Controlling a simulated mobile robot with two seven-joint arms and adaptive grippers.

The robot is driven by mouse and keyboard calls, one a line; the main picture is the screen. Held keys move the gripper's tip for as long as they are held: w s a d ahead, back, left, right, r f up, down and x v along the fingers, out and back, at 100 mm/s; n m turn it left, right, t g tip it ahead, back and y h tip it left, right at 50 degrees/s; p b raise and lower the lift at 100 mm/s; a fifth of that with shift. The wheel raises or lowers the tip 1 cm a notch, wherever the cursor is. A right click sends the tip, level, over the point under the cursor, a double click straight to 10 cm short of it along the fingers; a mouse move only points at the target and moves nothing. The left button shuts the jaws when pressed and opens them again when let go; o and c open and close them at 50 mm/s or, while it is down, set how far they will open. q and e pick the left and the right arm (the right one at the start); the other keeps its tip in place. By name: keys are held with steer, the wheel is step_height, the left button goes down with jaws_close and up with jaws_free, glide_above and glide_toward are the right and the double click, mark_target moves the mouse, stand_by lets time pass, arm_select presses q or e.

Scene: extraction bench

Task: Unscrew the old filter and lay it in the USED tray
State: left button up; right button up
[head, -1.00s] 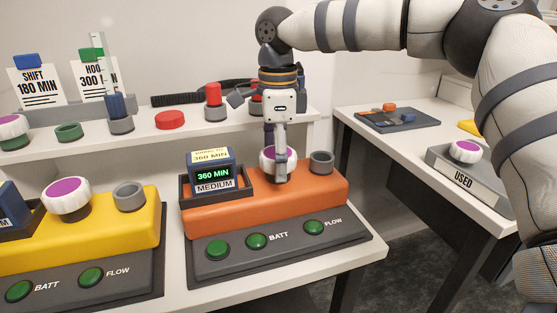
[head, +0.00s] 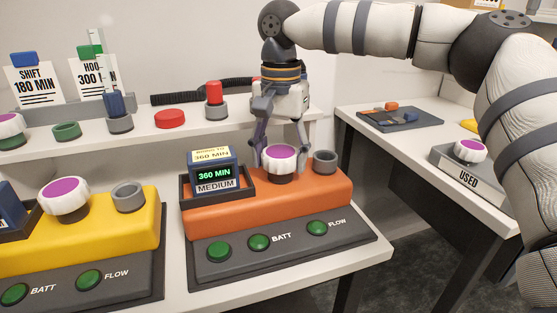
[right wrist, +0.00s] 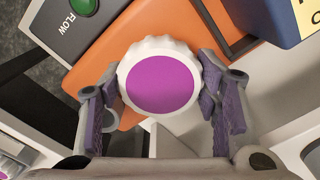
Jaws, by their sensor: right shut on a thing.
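A white filter with a ribbed rim and purple top (head: 281,158) sits upright on the orange unit (head: 330,187). My right gripper (head: 281,160) comes down from above and is shut on this filter, one finger on each side. In the right wrist view the same filter (right wrist: 160,83) shows between the purple-grey finger pads. The grey USED tray (head: 455,177) stands on the right-hand table, and another white-and-purple filter (head: 470,150) lies on it. My left gripper is not in view.
An open grey collar (head: 324,162) is just right of the held filter. A blue timer (head: 213,171) reading 360 MIN sits in a holder to its left. A yellow unit (head: 110,227) with its own filter (head: 63,197) stands further left. A floor gap separates the two tables.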

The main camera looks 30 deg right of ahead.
steer(key=n, duration=0.5)
steer(key=shift+f+n, duration=0.2)
steer(key=shift+n, duration=0.1)
steer(key=n, duration=0.9)
steer(key=shift+r+b, duration=0.15)
steer(key=shift+b, duration=0.15)
steer(key=o, duration=1.3)
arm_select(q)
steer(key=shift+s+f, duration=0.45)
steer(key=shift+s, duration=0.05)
arm_select(e)
steer(key=shift+o, duration=0.2)
